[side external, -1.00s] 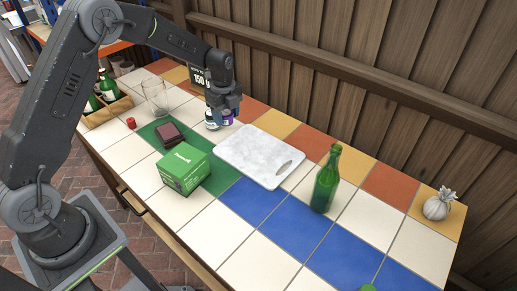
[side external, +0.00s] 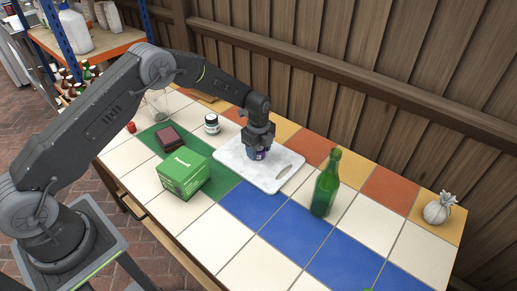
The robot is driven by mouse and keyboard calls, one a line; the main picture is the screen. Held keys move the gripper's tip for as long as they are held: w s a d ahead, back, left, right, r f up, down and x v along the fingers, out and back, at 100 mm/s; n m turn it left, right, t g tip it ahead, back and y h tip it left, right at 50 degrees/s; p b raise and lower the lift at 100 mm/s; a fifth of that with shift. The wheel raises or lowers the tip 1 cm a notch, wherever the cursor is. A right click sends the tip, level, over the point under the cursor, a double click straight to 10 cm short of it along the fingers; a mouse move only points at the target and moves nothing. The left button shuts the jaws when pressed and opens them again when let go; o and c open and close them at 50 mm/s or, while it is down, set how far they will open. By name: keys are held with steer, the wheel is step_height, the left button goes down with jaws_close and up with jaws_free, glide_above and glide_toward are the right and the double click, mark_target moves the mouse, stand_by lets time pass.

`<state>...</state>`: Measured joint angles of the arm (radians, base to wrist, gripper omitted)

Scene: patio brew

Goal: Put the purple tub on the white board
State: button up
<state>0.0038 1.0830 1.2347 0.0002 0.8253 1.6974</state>
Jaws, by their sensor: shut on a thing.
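The purple tub (side external: 257,154) is between the fingers of my gripper (side external: 259,146), partly hidden by them. It is over the middle of the white board (side external: 247,176), upright as far as I can see. I cannot tell whether its base touches the board. The white board lies flat on the tiled table, with a handle slot at its right end. My gripper points down and is shut on the tub.
A white jar with a dark lid (side external: 212,124) stands left of the board. A green box (side external: 184,173) and a dark red block (side external: 169,138) are to the left. A green bottle (side external: 326,186) stands close to the board's right end.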

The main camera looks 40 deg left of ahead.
steer(key=shift+f, duration=0.15)
steer(key=o, duration=0.9)
